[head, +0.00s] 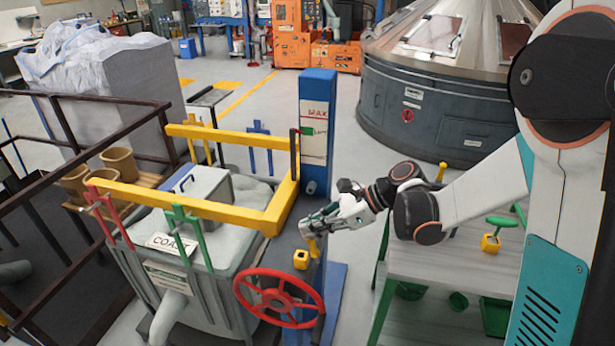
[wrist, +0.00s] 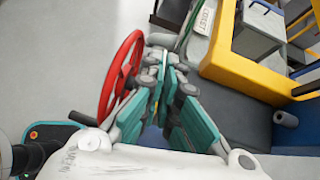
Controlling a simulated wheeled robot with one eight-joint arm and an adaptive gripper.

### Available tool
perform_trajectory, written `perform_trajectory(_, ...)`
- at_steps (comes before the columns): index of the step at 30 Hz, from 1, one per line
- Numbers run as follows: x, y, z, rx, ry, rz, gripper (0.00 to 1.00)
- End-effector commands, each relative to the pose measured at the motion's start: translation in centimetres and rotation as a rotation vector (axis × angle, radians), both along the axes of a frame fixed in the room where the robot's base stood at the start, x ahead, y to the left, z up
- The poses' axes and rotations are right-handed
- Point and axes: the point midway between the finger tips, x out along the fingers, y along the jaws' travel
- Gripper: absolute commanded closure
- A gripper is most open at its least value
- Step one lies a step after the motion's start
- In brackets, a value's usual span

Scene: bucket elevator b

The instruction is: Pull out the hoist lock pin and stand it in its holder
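A yellow pin-like piece (head: 314,246) stands under my fingertips in the head view, beside the blue post; I take it for the hoist lock pin. Just left of it is a small yellow block with a dark opening on top (head: 300,260), which looks like the holder. My gripper (head: 309,229) reaches down from the right to the top of the yellow piece. In the wrist view the fingers (wrist: 162,66) converge with almost no gap. They look shut on the piece's top, but they hide it there. I cannot tell whether its lower end is seated.
A red handwheel (head: 279,297) is close below the gripper. The blue post (head: 317,130) rises behind it, with a yellow frame (head: 225,215) over the coal bin to the left.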

Motion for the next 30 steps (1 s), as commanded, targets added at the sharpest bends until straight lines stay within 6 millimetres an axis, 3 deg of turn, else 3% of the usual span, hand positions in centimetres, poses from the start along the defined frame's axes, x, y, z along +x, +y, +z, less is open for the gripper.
perform_trajectory(1, 0.0, 0.4, 2.9, 0.058, -0.013, -0.056, 1.0)
perform_trajectory(3, 0.2, 0.8, 5.2, 0.124, -0.028, -0.111, 1.0)
perform_trajectory(9, 0.6, 1.4, 8.6, 0.211, -0.057, -0.175, 1.0)
perform_trajectory(26, 0.6, 1.3, 8.9, 0.22, -0.063, -0.183, 1.0)
perform_trajectory(30, 0.7, 1.4, 8.1, 0.22, -0.063, -0.182, 1.0)
